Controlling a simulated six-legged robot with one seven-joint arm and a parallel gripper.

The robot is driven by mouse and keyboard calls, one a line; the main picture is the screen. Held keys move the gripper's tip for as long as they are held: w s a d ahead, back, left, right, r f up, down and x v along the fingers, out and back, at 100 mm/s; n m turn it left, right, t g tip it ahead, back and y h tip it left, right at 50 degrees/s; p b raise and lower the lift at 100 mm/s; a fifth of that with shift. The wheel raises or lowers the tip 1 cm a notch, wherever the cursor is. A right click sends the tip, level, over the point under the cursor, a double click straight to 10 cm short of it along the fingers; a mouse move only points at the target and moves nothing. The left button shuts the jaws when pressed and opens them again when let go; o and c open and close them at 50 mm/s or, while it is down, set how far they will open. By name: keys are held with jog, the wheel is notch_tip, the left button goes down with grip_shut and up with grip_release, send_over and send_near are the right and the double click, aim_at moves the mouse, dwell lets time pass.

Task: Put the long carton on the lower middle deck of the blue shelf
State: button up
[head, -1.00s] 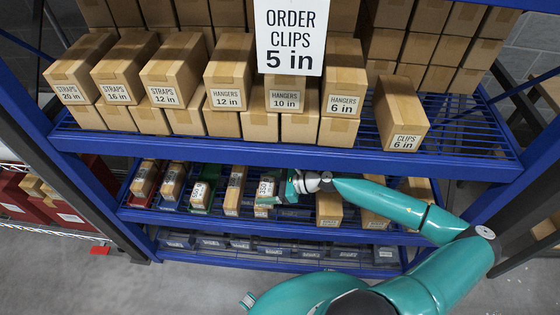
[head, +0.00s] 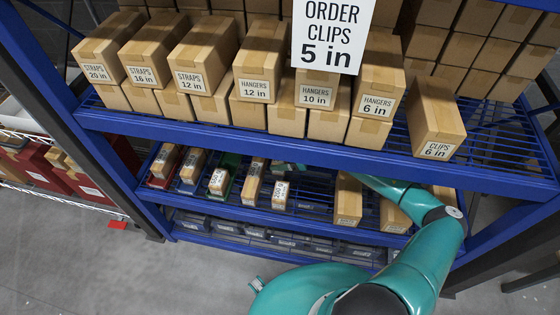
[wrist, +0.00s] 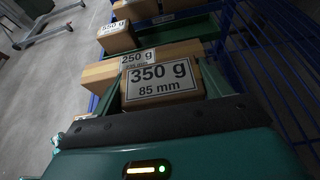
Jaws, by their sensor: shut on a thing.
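My gripper (head: 288,168) reaches onto the lower middle deck (head: 315,207) of the blue shelf, partly hidden by the beam above. In the wrist view its fingers (wrist: 163,84) are shut on a short brown carton (wrist: 160,80) labelled 350 g, 85 mm. That carton also shows in the head view (head: 281,191); I cannot tell whether it touches the deck. Just left of it in the head view is a longer carton (head: 254,182). In the wrist view this longer carton (wrist: 100,76), labelled 250 g, lies right behind the held one.
Further left stand cartons (head: 218,181) on green and red trays. Right of my gripper stand brown cartons (head: 348,200), with a gap between. The upper deck's beam (head: 300,138) lies close over my arm. Labelled boxes (head: 437,117) and an order sign (head: 328,33) are above.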

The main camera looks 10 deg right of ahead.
jog(key=shift+w+f, duration=0.6)
jog(key=shift+f, duration=0.1)
jog(key=shift+w+f, duration=0.2)
jog(key=shift+f, duration=1.55)
jog(key=shift+f, duration=0.15)
jog(key=o, duration=1.2)
jog(key=shift+d+r, duration=0.15)
jog(key=shift+r, duration=0.05)
jog(key=v, duration=1.1)
jog(key=shift+s+d+r, duration=0.1)
jog(key=shift+d+r, duration=0.15)
jog(key=shift+d, duration=0.05)
